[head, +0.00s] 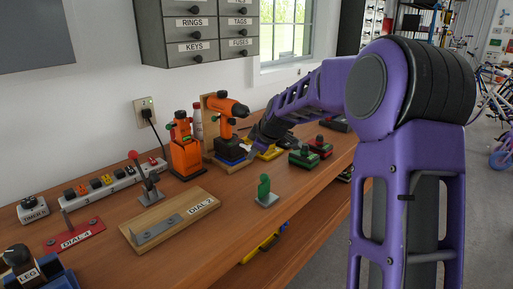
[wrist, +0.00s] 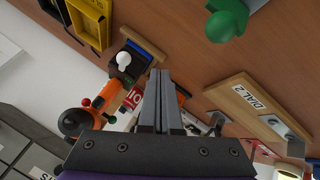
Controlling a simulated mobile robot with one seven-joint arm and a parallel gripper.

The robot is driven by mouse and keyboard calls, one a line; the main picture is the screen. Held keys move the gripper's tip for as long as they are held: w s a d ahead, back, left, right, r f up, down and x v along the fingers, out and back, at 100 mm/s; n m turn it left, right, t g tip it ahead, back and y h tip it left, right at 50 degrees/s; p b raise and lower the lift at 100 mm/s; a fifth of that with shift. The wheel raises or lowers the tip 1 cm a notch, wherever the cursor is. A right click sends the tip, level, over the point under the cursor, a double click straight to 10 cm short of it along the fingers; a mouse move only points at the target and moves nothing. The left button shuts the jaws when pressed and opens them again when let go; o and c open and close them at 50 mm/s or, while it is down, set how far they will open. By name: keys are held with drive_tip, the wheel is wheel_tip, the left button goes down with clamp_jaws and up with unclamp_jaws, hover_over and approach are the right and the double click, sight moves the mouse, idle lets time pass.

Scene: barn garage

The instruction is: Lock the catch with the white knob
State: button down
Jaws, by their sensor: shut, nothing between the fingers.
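A white knob (wrist: 123,59) stands on a dark block in the wrist view, on a wooden base beside the orange drill. I take it for the knob of the catch; whether the catch is locked cannot be told. In the head view the drill's dark and blue base (head: 230,150) shows on its wooden board, but I cannot make out the white knob there. My gripper (wrist: 158,74) is shut and empty, its fingertips just right of and below the knob in the wrist view. In the head view my gripper (head: 254,136) is just right of the drill, its fingertips hard to see.
The orange drill (head: 229,115) stands near the wall. A green knob (head: 264,184) and the DIAL 2 board (head: 172,216) are nearer the front. A power strip (head: 101,186) lies at the left. Bare wood lies around the green knob.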

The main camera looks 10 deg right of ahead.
sight(246, 147)
drive_tip(key=w+f, duration=0.2)
drive_tip(key=w, duration=0.4)
drive_tip(key=shift+w+d+f+p, duration=0.15)
drive_tip(key=shift+d+f+p, duration=0.1)
drive_tip(key=shift+p, duration=0.1)
drive_tip(key=shift+w, duration=0.1)
drive_tip(key=shift+w+a, duration=0.55)
drive_tip(key=shift+w, duration=0.2)
